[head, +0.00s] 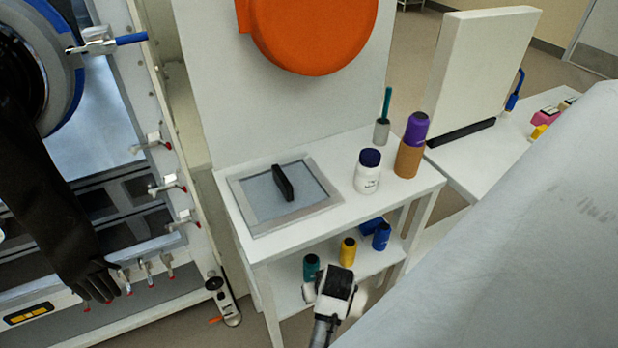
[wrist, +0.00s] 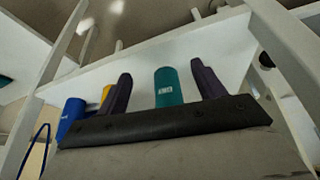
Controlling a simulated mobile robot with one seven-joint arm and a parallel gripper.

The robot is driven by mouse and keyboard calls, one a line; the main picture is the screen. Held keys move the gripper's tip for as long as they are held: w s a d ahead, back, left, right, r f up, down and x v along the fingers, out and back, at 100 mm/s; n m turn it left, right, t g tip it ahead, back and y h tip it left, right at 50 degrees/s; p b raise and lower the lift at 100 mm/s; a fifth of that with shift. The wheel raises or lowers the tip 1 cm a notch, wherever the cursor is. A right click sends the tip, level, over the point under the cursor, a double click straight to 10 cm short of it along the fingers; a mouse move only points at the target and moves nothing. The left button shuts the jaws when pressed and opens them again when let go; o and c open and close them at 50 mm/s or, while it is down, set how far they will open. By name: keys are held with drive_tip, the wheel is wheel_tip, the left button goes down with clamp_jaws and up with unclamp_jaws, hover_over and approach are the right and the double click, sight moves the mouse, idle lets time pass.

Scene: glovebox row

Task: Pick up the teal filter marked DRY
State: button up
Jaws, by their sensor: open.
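The teal filter (head: 311,268) stands upright on the lower shelf of the white stand, leftmost of the coloured cylinders there. In the wrist view the teal filter (wrist: 168,88) shows a small pale label, too small to read surely. My gripper (head: 335,284) is in front of the lower shelf in the head view, just right of the teal filter. In the wrist view my gripper (wrist: 160,70) is open, with one dark finger on each side of the filter in the picture. Gaps show on both sides, and I see no contact. How deep the filter sits between the fingers is unclear.
A yellow cylinder (head: 348,252) and a blue one (head: 381,236) stand close by on the lower shelf (head: 292,298). The upper top (head: 330,218) overhangs it, carrying a white bottle (head: 368,172) and a purple-capped container (head: 411,147). A black glove (head: 60,210) hangs at left.

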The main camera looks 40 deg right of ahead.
sight(312, 266)
drive_tip(key=w+d, duration=0.1)
drive_tip(key=w, duration=0.1)
drive_tip(key=w+d, duration=0.1)
drive_tip(key=w, duration=0.1)
drive_tip(key=w+d+p, duration=0.1)
drive_tip(key=w, duration=0.2)
drive_tip(key=shift+r, duration=0.1)
drive_tip(key=shift+x, duration=0.75)
drive_tip(key=shift+w, duration=0.15)
drive_tip(key=shift+c, duration=0.2)
drive_tip(key=c, duration=1.1)
drive_tip(key=shift+r, duration=0.15)
